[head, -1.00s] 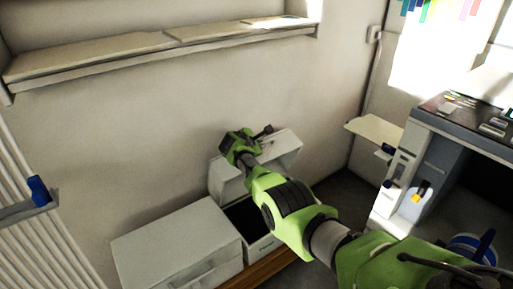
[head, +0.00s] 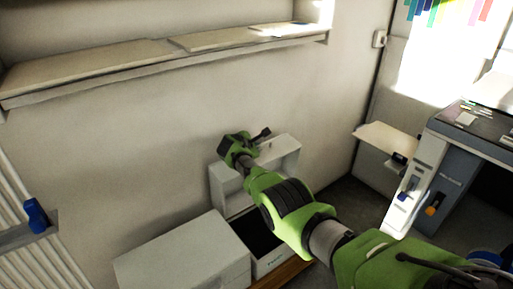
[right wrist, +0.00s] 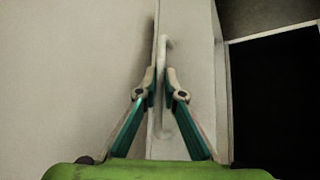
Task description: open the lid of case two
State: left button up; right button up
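Two white cases stand side by side below the wall in the head view. The left case (head: 180,262) is closed. The right case (head: 270,262) is open, with a dark inside and small unreadable lettering on its front. Its lid (head: 287,150) stands raised against the wall side. My right arm reaches over this case, and its gripper (head: 238,180) is at the lid, partly hidden by the arm. In the right wrist view, the fingers of my right gripper (right wrist: 161,80) are closed around the thin white lid handle (right wrist: 163,50). My left gripper is out of view.
A long wall shelf (head: 90,78) runs above the cases. A wooden board (head: 283,277) lies under them. A grey-white machine (head: 432,165) and a small side shelf (head: 383,138) stand to the right. A white radiator-like rack (head: 20,250) is at the left.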

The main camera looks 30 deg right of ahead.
jog(key=shift+o, duration=1.3)
jog(key=shift+r, duration=0.15)
jog(key=shift+a, duration=0.1)
jog(key=shift+s+a+r, duration=0.25)
jog(key=shift+s+a, duration=0.1)
jog(key=shift+a, duration=0.1)
jog(key=v, duration=1)
jog(key=shift+s+a+r, duration=0.2)
jog(key=shift+f, duration=0.1)
